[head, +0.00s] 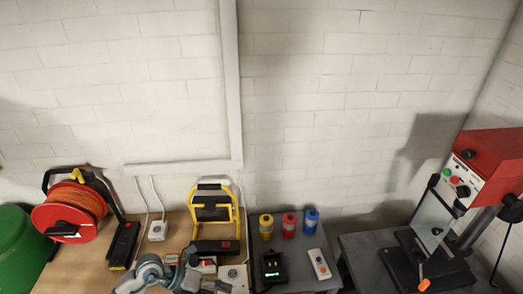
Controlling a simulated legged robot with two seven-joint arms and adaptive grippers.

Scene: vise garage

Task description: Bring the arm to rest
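No gripper can be made out in the head view. A grey and teal rounded shape (158,273) shows at the bottom edge, left of the middle, in front of the wooden bench. It is cut off by the frame, and I cannot tell whether it is part of my arm or a vise. No held object is seen.
The wooden bench (92,268) bears a red cable reel (72,210) and a yellow work lamp (212,211). A grey table has several coloured cans (289,224), a black charger (272,266) and a white device (319,264). A red drill press (490,165) stands right; a green drum (20,245) left.

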